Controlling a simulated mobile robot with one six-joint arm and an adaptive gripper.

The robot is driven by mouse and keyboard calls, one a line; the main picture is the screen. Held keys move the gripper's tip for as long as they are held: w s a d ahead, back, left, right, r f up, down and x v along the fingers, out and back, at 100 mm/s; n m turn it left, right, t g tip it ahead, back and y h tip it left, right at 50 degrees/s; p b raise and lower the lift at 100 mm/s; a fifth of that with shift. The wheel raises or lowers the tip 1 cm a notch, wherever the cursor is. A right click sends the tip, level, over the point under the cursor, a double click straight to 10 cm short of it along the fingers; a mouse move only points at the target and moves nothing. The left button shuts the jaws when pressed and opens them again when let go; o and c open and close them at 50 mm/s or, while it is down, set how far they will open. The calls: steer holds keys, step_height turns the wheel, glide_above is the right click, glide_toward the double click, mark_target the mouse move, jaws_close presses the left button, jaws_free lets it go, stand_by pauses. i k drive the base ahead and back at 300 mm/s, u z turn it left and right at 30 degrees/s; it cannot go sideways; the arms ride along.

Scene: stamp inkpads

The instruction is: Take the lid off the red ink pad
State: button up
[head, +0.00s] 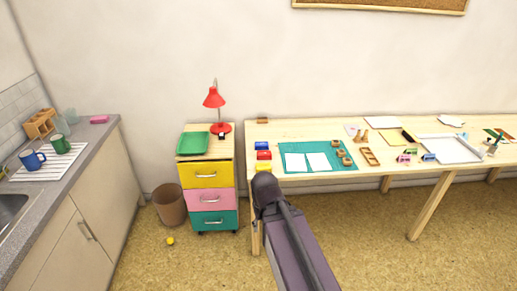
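The red ink pad (263,155) lies near the left end of the long wooden table. It sits between a blue ink pad (262,145) behind it and a yellow ink pad (263,168) in front. It is too small to tell how its lid sits. My dark arm reaches up from the bottom of the head view, and its rounded top shows just below the yellow pad. My gripper cannot be made out.
A teal mat (318,172) with white papers lies right of the pads. Small wooden stamps (342,156) and a white tray (449,149) are further right. A drawer cabinet (207,175) with a red lamp (214,98) stands left, across a narrow gap.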

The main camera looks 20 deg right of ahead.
mark_target(261, 154)
steer(key=z, duration=0.05)
steer(key=i, duration=1)
steer(key=z, duration=0.3)
